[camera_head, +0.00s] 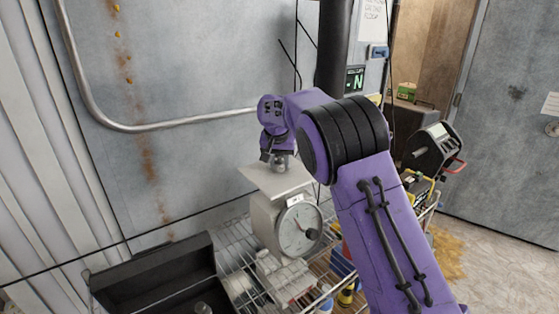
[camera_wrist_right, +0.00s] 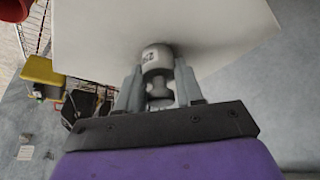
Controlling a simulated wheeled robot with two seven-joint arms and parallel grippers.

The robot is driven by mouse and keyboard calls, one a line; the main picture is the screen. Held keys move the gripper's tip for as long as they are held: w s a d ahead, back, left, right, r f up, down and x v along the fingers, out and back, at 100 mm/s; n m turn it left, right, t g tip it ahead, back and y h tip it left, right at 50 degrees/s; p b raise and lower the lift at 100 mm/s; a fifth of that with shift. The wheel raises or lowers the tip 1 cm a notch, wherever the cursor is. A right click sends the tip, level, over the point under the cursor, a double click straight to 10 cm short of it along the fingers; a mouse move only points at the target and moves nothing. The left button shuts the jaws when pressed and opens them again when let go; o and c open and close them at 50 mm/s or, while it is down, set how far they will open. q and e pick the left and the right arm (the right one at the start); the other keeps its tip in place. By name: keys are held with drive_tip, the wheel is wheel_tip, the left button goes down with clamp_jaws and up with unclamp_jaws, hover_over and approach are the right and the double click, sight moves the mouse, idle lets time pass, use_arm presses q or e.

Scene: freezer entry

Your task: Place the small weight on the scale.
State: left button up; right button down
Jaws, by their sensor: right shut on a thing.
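The small grey metal weight (camera_head: 280,163) is between the fingers of my right gripper (camera_head: 275,156), just over the scale's flat plate. In the right wrist view, the right gripper (camera_wrist_right: 160,95) is shut on the weight (camera_wrist_right: 157,60) by its narrow part. The weight's base appears to be at or very near the plate (camera_wrist_right: 210,25); I cannot tell whether it touches. The scale (camera_head: 265,218) has a white body, a round dial (camera_head: 300,228) and a square plate (camera_head: 290,182). It stands on a wire rack. My left gripper is not in view.
A black open box (camera_head: 160,275) with another grey weight (camera_head: 203,307) inside sits at the lower left on the wire rack (camera_head: 238,250). Bottles and coloured items are on the lower shelf. A metal wall with a bent pipe (camera_head: 150,126) stands behind the scale.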

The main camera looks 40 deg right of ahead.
drive_tip(key=c, duration=0.7)
unclamp_jaws()
drive_tip(key=shift+o, duration=0.2)
drive_tip(key=shift+r, duration=0.1)
drive_tip(key=shift+s+a+r, duration=0.1)
drive_tip(key=shift+a+r, duration=0.05)
drive_tip(key=shift+r, duration=0.2)
drive_tip(key=b+v, duration=0.1)
drive_tip(key=v, duration=1)
drive_tip(key=shift+b, duration=0.35)
drive_tip(key=shift+a, duration=0.1)
